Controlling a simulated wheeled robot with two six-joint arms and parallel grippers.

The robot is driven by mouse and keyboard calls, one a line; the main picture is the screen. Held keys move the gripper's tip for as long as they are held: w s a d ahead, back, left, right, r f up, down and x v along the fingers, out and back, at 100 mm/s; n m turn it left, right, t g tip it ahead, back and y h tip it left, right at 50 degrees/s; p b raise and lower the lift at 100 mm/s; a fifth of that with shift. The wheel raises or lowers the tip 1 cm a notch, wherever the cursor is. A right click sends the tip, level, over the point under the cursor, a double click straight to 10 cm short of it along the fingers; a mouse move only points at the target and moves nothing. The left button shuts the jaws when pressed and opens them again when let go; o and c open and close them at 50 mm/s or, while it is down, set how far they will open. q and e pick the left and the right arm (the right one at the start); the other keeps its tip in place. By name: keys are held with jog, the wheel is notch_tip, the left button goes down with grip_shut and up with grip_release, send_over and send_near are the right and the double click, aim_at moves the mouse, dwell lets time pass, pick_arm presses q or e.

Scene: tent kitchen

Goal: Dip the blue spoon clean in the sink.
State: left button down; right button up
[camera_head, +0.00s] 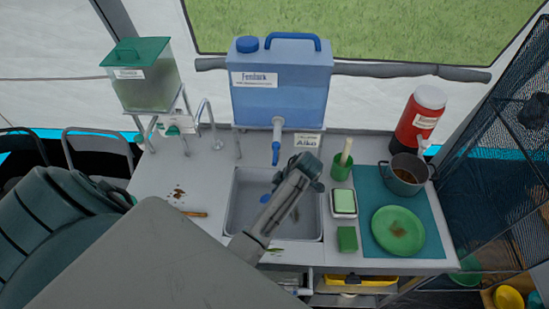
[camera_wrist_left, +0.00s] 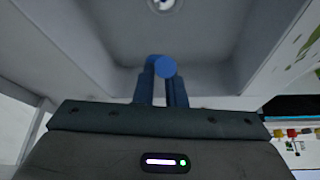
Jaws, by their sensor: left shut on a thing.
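The sink (camera_head: 236,222) is a grey rectangular basin in the middle of the counter. My left arm reaches across it in the head view and hides part of the basin. In the left wrist view my left gripper (camera_wrist_left: 163,88) is shut on the blue spoon (camera_wrist_left: 166,67), with its round blue end towards the camera. The sink (camera_wrist_left: 215,45) lies beyond the fingers, with a round drain at the top edge. A small blue patch shows in the basin left of my arm in the head view; I cannot tell whether it is the spoon. The right gripper is out of view.
A blue water container (camera_head: 280,95) with a tap stands behind the sink. Right are a soap dish (camera_head: 344,203), a green sponge (camera_head: 347,239), a green cup (camera_head: 341,170), a green plate (camera_head: 398,232) and a pot (camera_head: 407,175). Scraps lie on the counter left of the sink.

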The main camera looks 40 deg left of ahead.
pick_arm(q)
jog(key=shift+r, duration=3.4)
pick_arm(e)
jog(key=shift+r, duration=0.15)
